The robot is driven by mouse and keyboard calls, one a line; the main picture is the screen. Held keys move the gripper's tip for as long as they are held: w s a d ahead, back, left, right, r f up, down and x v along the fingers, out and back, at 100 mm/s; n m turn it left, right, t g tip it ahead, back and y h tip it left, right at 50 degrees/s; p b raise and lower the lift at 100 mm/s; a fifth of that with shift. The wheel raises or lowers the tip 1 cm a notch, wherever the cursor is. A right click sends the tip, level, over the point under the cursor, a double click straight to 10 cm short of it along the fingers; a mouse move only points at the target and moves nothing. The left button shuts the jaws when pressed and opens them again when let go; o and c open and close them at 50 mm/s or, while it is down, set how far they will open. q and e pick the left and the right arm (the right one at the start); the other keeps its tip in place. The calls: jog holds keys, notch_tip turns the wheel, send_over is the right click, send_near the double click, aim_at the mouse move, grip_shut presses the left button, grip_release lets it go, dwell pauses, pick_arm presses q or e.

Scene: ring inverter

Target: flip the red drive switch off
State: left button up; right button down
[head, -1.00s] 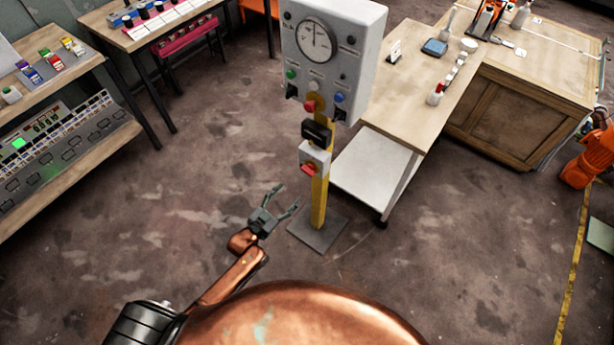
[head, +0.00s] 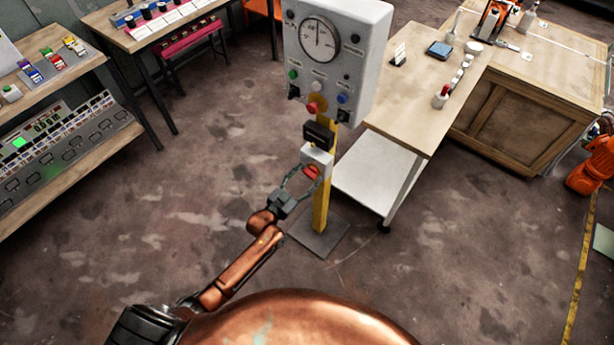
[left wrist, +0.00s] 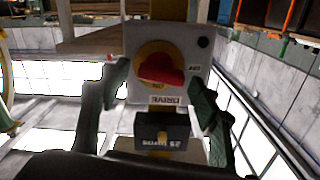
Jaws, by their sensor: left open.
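The red drive switch (head: 312,172) is a red knob on a small white box (head: 316,156) on the yellow post (head: 321,205). In the left wrist view the red knob (left wrist: 162,69) sits on a yellow disc (left wrist: 158,48), with a label reading DRIVE beside it. My left gripper (head: 301,179) is open at the box. In the left wrist view its fingers (left wrist: 160,95) stand to either side of the knob; I cannot tell whether they touch it. My right gripper is not in view.
A grey panel with a dial (head: 335,45) tops the post, above a black box (head: 318,134). A wooden table (head: 420,110) with a white lower shelf (head: 375,175) stands close on the right. The floor (head: 215,150) left of the post is clear.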

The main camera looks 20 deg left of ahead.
pick_arm(q)
jog(key=c, duration=1.2)
jog(key=shift+o, duration=0.2)
jog(key=shift+r+n, duration=0.1)
jog(key=shift+n, duration=0.4)
jog(key=shift+a+n+p, duration=0.1)
jog(key=shift+n+p, duration=0.3)
jog(key=shift+n, duration=0.4)
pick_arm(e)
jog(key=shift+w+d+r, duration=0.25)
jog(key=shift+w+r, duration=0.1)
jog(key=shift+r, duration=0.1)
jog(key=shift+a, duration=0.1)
pick_arm(q)
jog(key=o, duration=1.2)
jog(key=shift+c, duration=0.2)
jog(key=shift+s, duration=0.15)
jog(key=v, duration=1.1)
jog(key=shift+s+a, duration=0.15)
jog(key=shift+s, duration=0.2)
